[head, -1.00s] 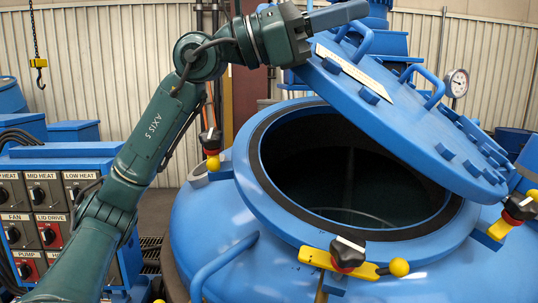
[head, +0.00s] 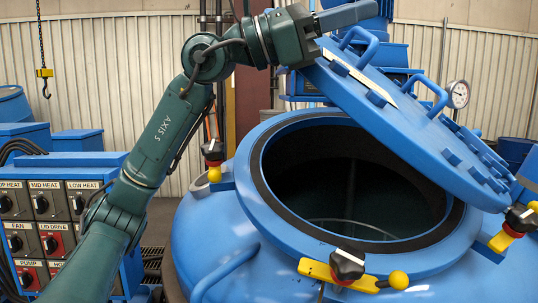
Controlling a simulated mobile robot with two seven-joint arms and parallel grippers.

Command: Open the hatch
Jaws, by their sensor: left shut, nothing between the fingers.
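The round opening (head: 345,195) of the furnace shows dark inside, ringed by a black seal. My left gripper (head: 348,16) is at the upper edge of the lid, close to the nearer lid handle (head: 358,38). Its fingers are shut with nothing between them. I cannot tell whether the gripper touches the lid. My right gripper does not show.
Yellow clamps with black knobs sit around the rim: front (head: 348,268), left (head: 213,158) and right (head: 518,222). A control panel (head: 45,220) with several knobs stands at the left. A pressure gauge (head: 458,94) is behind the lid. A yellow hook (head: 45,80) hangs at the back left.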

